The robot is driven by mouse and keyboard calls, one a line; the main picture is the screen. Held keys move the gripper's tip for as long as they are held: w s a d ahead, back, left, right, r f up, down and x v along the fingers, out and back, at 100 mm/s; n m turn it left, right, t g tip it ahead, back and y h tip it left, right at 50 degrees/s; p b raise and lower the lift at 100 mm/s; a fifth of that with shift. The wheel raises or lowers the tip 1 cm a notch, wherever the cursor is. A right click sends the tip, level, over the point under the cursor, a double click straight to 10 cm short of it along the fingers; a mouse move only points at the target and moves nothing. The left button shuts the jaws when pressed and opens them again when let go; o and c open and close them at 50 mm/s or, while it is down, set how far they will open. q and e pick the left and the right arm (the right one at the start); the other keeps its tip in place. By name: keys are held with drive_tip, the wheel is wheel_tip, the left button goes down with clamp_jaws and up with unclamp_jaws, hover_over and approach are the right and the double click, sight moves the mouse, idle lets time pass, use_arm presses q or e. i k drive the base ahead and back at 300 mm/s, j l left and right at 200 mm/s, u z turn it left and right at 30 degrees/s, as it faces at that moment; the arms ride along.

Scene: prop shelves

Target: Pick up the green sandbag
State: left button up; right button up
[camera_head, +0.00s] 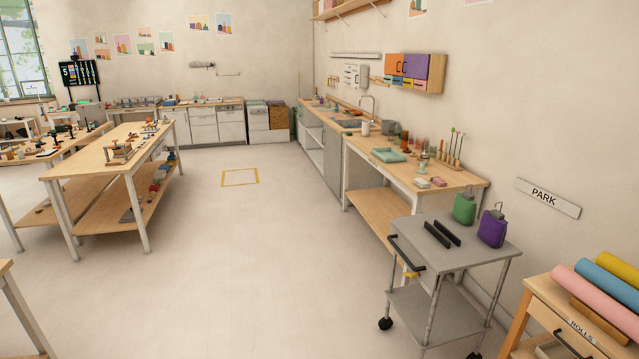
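A green sandbag (464,208) with a dark handle on top stands upright on the top of a grey wheeled cart (474,257) at the right. A purple bag of the same kind (492,228) stands just to its right, close to it. Two black bars (442,235) lie side by side on the cart to the left of the bags. Neither of my grippers shows in the head view.
A wooden workbench (456,180) stands behind the cart along the right wall. A small wooden stand with colored rolls (600,290) is at the lower right. A long wooden table (115,148) is at the left. The middle floor, with a yellow taped square (240,185), is clear.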

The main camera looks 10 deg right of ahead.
sight(465, 210)
drive_tip(key=i+j+z, duration=0.1)
drive_tip(key=i+z, duration=0.15)
drive_tip(key=i, duration=0.2)
drive_tip(key=i+j+z, duration=0.2)
drive_tip(key=i, duration=0.25)
drive_tip(key=i+j+z, duration=0.25)
drive_tip(key=i, duration=0.15)
drive_tip(key=i+j+z, duration=0.15)
drive_tip(key=z, duration=0.3)
drive_tip(key=i+j+z, duration=0.2)
drive_tip(key=z, duration=0.25)
drive_tip(key=i+j+z, duration=0.15)
drive_tip(key=j+z, duration=0.15)
drive_tip(key=z, duration=0.15)
